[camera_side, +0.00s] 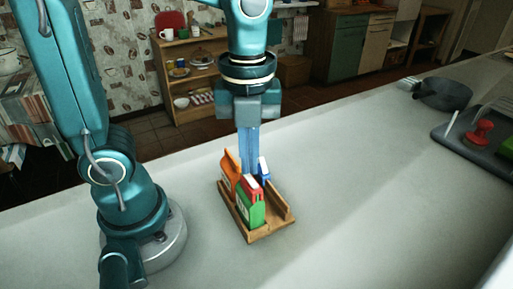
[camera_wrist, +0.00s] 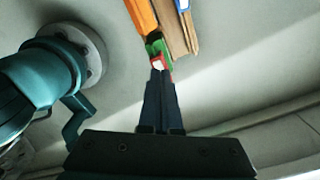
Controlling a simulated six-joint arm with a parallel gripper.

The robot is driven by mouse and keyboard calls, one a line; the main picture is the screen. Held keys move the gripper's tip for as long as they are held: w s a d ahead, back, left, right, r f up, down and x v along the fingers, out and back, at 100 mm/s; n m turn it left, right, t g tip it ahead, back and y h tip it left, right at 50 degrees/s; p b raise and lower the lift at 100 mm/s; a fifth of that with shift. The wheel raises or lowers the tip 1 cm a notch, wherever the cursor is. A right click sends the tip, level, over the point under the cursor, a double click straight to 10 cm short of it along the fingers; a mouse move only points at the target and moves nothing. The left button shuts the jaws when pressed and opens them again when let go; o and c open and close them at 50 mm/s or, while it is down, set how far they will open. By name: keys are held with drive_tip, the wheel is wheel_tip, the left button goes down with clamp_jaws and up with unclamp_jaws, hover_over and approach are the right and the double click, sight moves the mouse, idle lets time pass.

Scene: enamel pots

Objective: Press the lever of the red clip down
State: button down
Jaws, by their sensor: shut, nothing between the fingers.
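A green packet (camera_side: 251,211) stands in a wooden tray with the red clip (camera_side: 251,187) across its top. In the wrist view the red clip (camera_wrist: 168,67) shows just beyond the fingertips, with a white patch beside the red. My gripper (camera_side: 249,174) is shut and empty, pointing straight down, its tips at or just behind the clip's top. In the wrist view the gripper (camera_wrist: 158,74) partly covers the clip. I cannot tell whether the tips touch it. The lever's position is too small to make out.
An orange packet (camera_side: 228,170) stands close on the left and a blue and white one (camera_side: 264,170) behind to the right. The wooden tray (camera_side: 274,230) has an empty right side. The grey counter around it is clear. A dark pan (camera_side: 445,94) and a tray with a red object (camera_side: 479,132) lie far right.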

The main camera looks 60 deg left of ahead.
wheel_tip(320, 180, up, 7)
idle(0.9)
drive_tip(key=n+t, duration=0.6)
drive_tip(key=n, duration=1.8)
hover_over(246, 177)
drive_tip(key=s+a, duration=0.2)
drive_tip(key=a, duration=0.1)
drive_tip(key=f, duration=0.5)
drive_tip(key=shift+d+f, duration=0.25)
drive_tip(key=shift+f, duration=0.05)
